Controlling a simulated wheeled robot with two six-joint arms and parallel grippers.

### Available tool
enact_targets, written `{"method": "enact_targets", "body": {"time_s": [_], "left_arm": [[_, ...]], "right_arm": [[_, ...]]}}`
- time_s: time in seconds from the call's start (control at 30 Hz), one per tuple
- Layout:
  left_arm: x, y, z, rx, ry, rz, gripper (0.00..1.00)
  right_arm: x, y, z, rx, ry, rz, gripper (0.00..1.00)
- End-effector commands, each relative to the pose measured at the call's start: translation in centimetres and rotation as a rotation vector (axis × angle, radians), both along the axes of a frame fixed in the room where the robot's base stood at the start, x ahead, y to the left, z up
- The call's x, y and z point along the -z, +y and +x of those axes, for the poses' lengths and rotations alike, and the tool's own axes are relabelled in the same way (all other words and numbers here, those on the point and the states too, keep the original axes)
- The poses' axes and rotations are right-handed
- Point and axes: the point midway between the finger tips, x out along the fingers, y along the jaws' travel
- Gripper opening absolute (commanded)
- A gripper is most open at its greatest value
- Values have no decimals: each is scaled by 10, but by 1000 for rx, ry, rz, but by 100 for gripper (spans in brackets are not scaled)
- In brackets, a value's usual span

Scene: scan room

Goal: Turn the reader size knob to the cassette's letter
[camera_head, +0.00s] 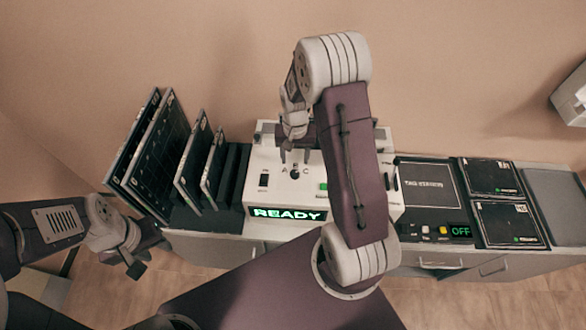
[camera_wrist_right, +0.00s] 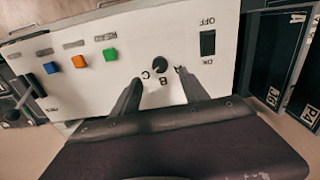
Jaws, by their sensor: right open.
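The white reader (camera_head: 262,180) stands at the back middle, its display lit READY. Its dark round size knob (camera_head: 294,174) sits among printed letters; in the right wrist view the knob (camera_wrist_right: 160,65) has B and C beside it, and the A is mostly hidden by a finger. The knob's pointer is too small to read. My right gripper (camera_wrist_right: 160,75) is open, its fingertips apart on either side of the knob, not closed on it. My left gripper (camera_head: 137,260) hangs empty at the left, away from the reader; its jaw gap is unclear. I cannot tell which cassette sets the letter.
A rack with several upright dark cassettes (camera_head: 160,140) stands left of the reader. A black rocker switch (camera_wrist_right: 208,43) and green (camera_wrist_right: 110,54), orange (camera_wrist_right: 80,61) and blue (camera_wrist_right: 51,67) buttons flank the knob. Flat cassettes (camera_head: 492,178) and an OFF display (camera_head: 460,231) are at right.

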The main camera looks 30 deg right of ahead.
Motion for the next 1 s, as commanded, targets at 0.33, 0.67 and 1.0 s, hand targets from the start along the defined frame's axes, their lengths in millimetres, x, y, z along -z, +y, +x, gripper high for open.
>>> {"method": "enact_targets", "body": {"time_s": [0.33,0.67,1.0], "left_arm": [[-20,0,0,0,0,0,36],[-22,0,0,0,0,0,36],[-21,0,0,0,0,0,36]], "right_arm": [[66,1,-1,-1,4,1,52],[82,0,0,-1,-1,0,52],[82,0,0,-1,0,0,0]]}}
